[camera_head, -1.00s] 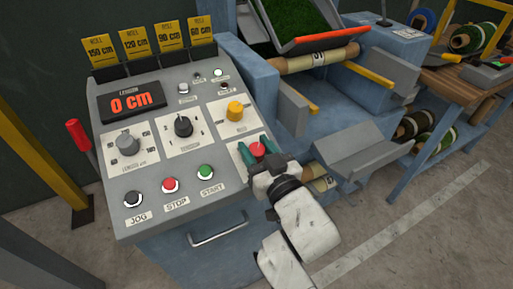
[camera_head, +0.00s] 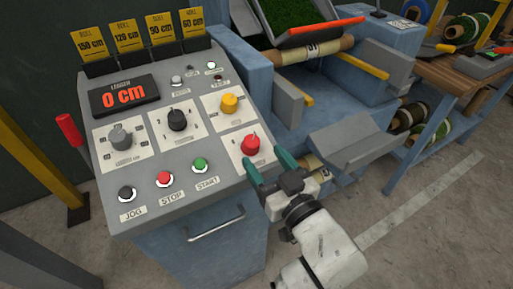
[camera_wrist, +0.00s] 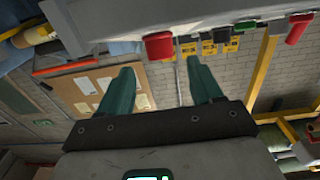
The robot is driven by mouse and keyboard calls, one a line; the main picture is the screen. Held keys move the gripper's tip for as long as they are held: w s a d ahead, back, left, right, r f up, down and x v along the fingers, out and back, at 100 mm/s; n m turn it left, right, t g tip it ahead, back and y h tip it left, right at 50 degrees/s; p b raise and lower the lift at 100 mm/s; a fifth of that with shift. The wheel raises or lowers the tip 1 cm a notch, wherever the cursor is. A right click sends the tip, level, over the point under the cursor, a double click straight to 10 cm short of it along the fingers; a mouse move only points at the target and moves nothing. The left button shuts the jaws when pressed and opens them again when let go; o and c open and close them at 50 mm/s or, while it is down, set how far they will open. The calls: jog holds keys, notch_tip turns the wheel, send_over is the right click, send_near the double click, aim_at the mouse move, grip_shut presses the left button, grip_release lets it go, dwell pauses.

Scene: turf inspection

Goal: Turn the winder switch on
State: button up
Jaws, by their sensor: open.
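The control panel (camera_head: 222,124) has a red rotary knob (camera_head: 251,145) on a white plate at its lower right. A thin mark shows at the knob's upper edge. The knob's small label is not readable, so I cannot tell for sure which control is the winder switch. My gripper (camera_head: 267,165) has green fingers, open and empty, just in front and to the right of the red knob, apart from it. In the wrist view the red knob (camera_wrist: 159,46) lies beyond the open fingertips (camera_wrist: 160,72), roughly centred between them.
A black knob (camera_head: 177,120), a yellow knob (camera_head: 229,103) and a grey knob (camera_head: 120,138) sit nearby. Jog (camera_head: 127,193), stop (camera_head: 164,179) and start (camera_head: 199,164) buttons line the front. A grey tray (camera_head: 359,146) stands at right.

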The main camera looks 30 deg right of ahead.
jog(key=shift+s, duration=2.1)
jog(key=s+d+f+m+g+h+p, duration=0.1)
jog(key=s+d+f+g, duration=0.2)
jog(key=f, duration=0.4)
jog(key=s+d+f+g+p, duration=0.1)
jog(key=s+d+f+g, duration=0.15)
jog(key=f+g, duration=0.35)
jog(key=s+d+f+g+y, duration=0.1)
jog(key=s+d+f+g, duration=0.1)
jog(key=s+f+g, duration=0.6)
jog(key=s+f+p, duration=0.1)
jog(key=s, duration=0.4)
jog(key=shift+s+d+f+n, duration=0.15)
jog(key=shift+f+n, duration=0.2)
jog(key=shift+n, duration=0.05)
jog(key=shift+c, duration=0.5)
